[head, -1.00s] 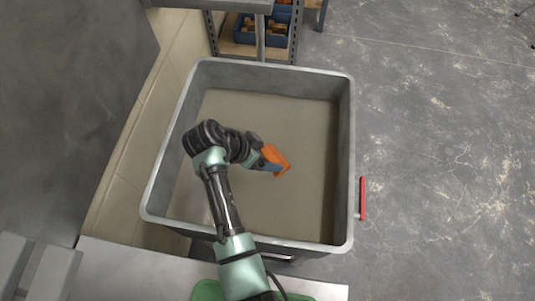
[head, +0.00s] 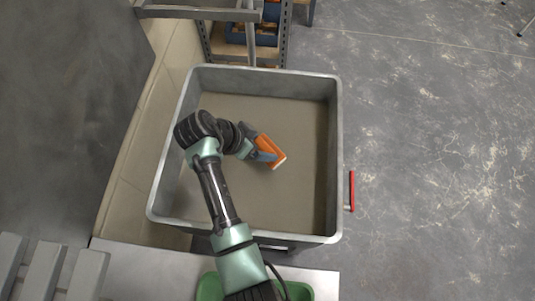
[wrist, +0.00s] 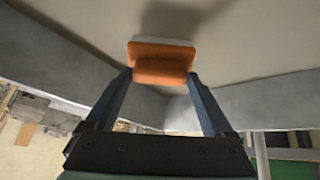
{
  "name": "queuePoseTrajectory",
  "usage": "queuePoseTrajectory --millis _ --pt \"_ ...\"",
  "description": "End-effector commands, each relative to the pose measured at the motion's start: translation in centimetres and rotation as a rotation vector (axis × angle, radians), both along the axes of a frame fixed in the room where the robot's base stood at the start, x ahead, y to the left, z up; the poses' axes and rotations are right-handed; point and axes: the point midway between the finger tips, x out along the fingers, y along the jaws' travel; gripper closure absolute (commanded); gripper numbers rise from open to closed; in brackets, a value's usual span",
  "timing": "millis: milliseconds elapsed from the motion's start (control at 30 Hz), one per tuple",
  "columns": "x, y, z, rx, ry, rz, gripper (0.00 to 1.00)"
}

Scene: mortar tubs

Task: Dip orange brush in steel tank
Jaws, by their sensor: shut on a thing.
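The orange brush (head: 268,148) is held by my gripper (head: 258,150) over the inside of the steel tank (head: 337,150). A pale edge shows along the brush's lower right side. In the wrist view the orange brush (wrist: 160,62) sits between the two fingertips of my gripper (wrist: 160,78), with a pale strip along its far side. The tank is a wide grey rectangular tub with a flat tan-grey surface inside. A shadow lies on that surface near the brush in the wrist view. I cannot tell whether the brush touches the surface.
A red handle (head: 351,191) sticks out at the tank's right side. A green tub (head: 211,287) stands at the near edge, partly behind my arm. A metal shelf (head: 239,53) with blue bins is behind the tank. Open grey floor (head: 440,160) lies to the right.

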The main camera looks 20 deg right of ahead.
Motion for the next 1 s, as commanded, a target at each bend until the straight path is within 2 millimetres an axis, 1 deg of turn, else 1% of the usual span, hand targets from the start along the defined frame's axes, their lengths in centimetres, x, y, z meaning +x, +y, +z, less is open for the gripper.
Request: queuePoseTrajectory --millis 33,1000 --pt "0.0 0.0 0.9 -0.001 -0.001 0.001 0.58" --pt "0.1 0.0 8.6 -0.001 -0.001 0.001 0.58"
